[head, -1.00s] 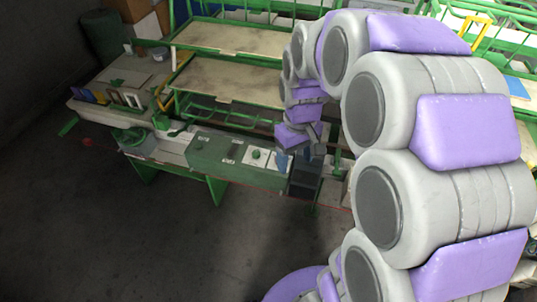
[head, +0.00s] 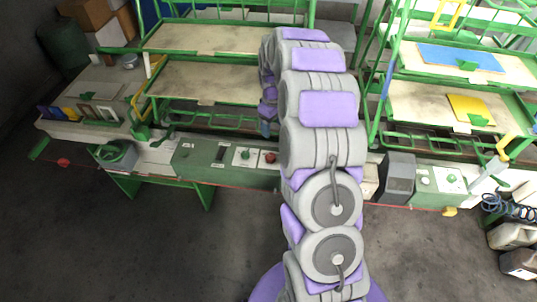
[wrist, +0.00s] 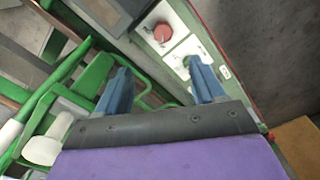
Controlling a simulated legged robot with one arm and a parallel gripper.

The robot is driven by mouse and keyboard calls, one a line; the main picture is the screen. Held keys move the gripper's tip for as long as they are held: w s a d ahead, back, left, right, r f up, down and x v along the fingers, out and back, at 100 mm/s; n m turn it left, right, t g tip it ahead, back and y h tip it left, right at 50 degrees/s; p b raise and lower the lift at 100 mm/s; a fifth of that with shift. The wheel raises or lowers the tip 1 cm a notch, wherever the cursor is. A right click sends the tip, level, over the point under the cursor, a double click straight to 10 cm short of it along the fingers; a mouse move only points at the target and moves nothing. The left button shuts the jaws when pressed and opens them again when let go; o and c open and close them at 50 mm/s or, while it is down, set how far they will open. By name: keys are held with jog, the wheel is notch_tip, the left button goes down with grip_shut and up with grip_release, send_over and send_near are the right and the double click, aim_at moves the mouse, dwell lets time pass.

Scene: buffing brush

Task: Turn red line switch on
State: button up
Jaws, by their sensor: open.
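A round red knob (head: 270,157) sits on a white plate on the front of the green control panel (head: 205,162). It also shows in the wrist view (wrist: 163,33), just beyond my fingers. A green knob (head: 245,154) is beside it on another white plate; in the wrist view it is partly covered by my right-hand finger. My gripper (wrist: 160,68) is open and empty, with two blue fingers spread apart. The red knob lies ahead of the gap between them, and no contact shows. In the head view my arm hides most of the gripper.
Green shelves with wooden boards (head: 205,82) rise behind the panel. A dark grey box (head: 398,177) stands right of my arm on the bench. Green rails (wrist: 75,75) lie left of my fingers in the wrist view. The floor in front is clear.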

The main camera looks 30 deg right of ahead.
jog(key=b, duration=0.2)
send_over(271, 156)
jog(key=f, duration=1.1)
jog(key=shift+a+f, duration=0.2)
jog(key=shift+a, duration=0.2)
jog(key=f, duration=0.2)
jog(key=d+f+b, duration=0.1)
jog(key=f, duration=0.2)
jog(key=shift+d, duration=0.1)
jog(key=shift+a, duration=0.45)
jog(key=shift+d, duration=0.3)
jog(key=c, duration=0.6)
jog(key=shift+a, duration=0.1)
jog(key=c, duration=0.5)
